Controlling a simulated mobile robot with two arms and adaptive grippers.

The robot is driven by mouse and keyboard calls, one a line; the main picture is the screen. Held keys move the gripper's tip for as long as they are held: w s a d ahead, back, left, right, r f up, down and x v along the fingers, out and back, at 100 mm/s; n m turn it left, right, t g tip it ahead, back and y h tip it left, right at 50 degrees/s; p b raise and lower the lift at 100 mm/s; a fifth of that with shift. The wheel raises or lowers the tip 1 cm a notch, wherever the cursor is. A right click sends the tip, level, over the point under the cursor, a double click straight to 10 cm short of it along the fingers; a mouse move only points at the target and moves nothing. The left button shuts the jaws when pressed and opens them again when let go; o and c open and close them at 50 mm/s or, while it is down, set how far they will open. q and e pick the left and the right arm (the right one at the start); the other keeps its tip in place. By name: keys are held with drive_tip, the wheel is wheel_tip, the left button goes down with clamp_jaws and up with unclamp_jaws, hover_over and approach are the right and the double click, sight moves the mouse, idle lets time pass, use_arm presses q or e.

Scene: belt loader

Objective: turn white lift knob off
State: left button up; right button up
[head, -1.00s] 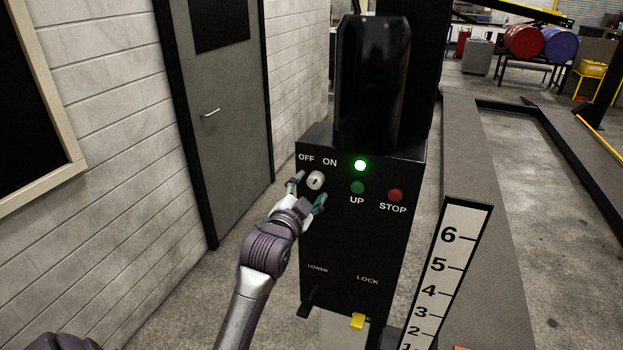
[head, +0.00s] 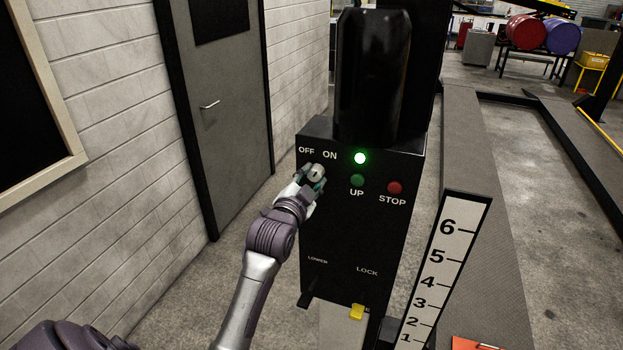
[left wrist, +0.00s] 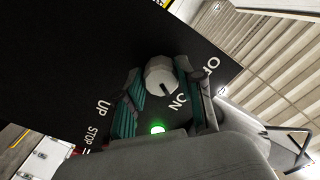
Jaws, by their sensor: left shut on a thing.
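The white lift knob (head: 316,172) is on the upper left of the black control box (head: 350,235), below the OFF and ON labels. The green lamp (head: 360,158) beside it is lit. My left gripper (head: 313,181) is at the knob, shut on it with a finger on either side. In the left wrist view the knob (left wrist: 161,77) sits between the fingertips of my left gripper (left wrist: 160,88), its dark pointer mark pointing toward the ON label. The right gripper is not in view.
The green UP button (head: 357,180) and red STOP button (head: 394,188) are right of the knob. The LOWER lever (head: 307,298) and yellow LOCK tab (head: 357,312) are lower down. A numbered scale (head: 445,265) stands at the right. A grey door (head: 225,110) is at the left.

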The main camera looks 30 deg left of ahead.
use_arm(q)
drive_tip(key=n, duration=0.5)
drive_tip(key=shift+d+n, duration=0.1)
drive_tip(key=shift+n, duration=0.2)
drive_tip(key=n, duration=0.6)
drive_tip(key=shift+d, duration=0.1)
drive_tip(key=shift+n, duration=0.3)
drive_tip(key=o, duration=1.1)
drive_tip(key=shift+o, duration=0.2)
drive_tip(key=v, duration=1.2)
drive_tip(key=shift+f, duration=0.1)
